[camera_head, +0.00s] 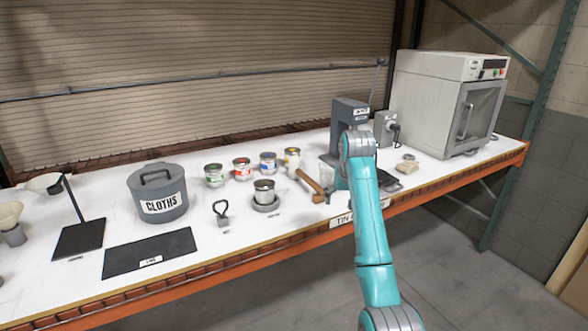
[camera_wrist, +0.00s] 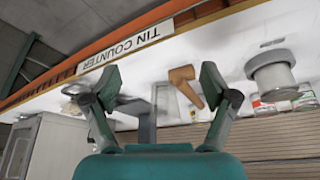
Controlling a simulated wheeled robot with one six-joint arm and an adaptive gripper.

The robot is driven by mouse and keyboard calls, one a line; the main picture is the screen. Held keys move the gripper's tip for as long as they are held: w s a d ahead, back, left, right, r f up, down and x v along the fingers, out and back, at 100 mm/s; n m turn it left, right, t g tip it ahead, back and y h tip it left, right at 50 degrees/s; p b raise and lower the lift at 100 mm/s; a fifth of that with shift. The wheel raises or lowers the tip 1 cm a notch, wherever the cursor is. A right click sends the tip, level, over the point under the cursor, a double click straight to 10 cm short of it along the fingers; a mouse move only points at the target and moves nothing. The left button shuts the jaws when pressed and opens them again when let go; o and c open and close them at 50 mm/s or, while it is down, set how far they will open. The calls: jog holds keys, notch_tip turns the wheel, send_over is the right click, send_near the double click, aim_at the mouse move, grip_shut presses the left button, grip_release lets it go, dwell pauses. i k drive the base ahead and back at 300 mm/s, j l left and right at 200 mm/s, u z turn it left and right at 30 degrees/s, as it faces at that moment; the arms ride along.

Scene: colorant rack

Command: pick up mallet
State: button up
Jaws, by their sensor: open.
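The mallet (camera_head: 310,184) is light brown wood and lies on the white counter, left of my teal arm and near the front edge. In the wrist view the mallet (camera_wrist: 184,76) shows its head toward the TIN COUNTER sign and its handle slanting down to the right. My gripper (camera_wrist: 160,87) is open and empty, with its two fingers spread wide. The mallet appears between the fingers, nearer the right one, and apart from both. The gap in depth is hard to tell. In the head view my gripper's fingers are not clearly visible.
A grey upright machine (camera_head: 347,122) stands close behind my arm. Several small cans (camera_head: 241,168), a tin on a round base (camera_head: 264,193) and a grey CLOTHS bin (camera_head: 158,194) stand to the left. A large white cabinet (camera_head: 430,95) stands at the right.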

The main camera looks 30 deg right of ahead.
aim_at(296, 173)
jog(key=i, duration=1.1)
